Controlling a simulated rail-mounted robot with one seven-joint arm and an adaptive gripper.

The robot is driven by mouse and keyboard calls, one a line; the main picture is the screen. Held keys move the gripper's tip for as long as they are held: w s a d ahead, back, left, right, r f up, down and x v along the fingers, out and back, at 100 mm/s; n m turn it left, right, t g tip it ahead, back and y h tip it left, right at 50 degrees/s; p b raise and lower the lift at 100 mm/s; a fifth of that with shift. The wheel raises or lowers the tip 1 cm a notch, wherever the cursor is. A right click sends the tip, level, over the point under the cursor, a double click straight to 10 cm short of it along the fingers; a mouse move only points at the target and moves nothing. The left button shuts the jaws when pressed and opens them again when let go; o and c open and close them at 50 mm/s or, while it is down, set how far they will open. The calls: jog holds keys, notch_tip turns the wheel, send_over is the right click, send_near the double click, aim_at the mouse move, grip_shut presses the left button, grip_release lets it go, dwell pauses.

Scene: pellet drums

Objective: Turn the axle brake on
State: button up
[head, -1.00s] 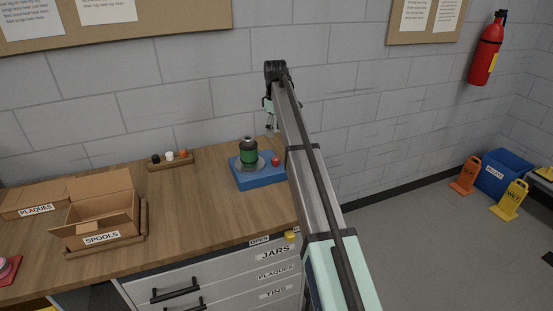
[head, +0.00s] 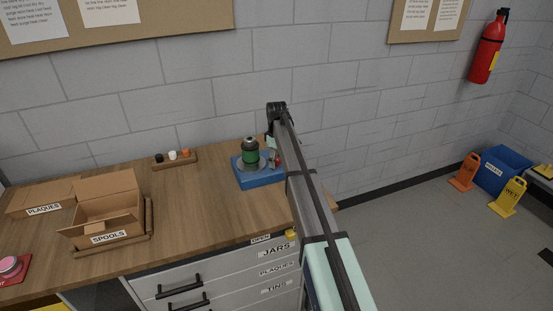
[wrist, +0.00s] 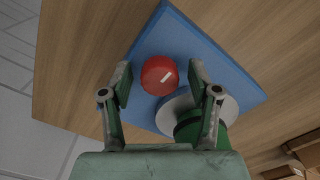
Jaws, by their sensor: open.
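In the wrist view my gripper (wrist: 159,70) is open, with one finger on each side of the knob and visible gaps between. I cannot tell how far above it the fingertips are. A green spool (wrist: 190,128) on a grey round disc (wrist: 172,112) stands beside the knob. In the head view the blue base (head: 262,179) with the green spool (head: 250,156) is on the bench, and my arm and gripper largely hide the knob.
The wooden bench (head: 190,215) is mostly clear left of the base. A small rack (head: 175,161) with black, white and orange pieces stands at the back. An open spools box (head: 110,215) is at the left. The block wall (head: 190,110) is close behind.

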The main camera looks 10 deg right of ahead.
jog(key=c, duration=1.2)
jog(key=shift+o, duration=0.2)
jog(key=shift+m, duration=0.3)
jog(key=m+b, duration=0.1)
jog(key=m, duration=0.2)
jog(key=shift+f+m+b, duration=0.1)
jog(key=shift+m+b, duration=0.2)
jog(key=shift+b, duration=0.1)
jog(key=m+b, duration=0.1)
jog(key=m, duration=0.3)
jog(key=shift+m, duration=0.3)
jog(key=m+b, duration=0.1)
jog(key=m, duration=0.8)
jog(key=shift+b, duration=0.4)
jog(key=shift+d, duration=0.1)
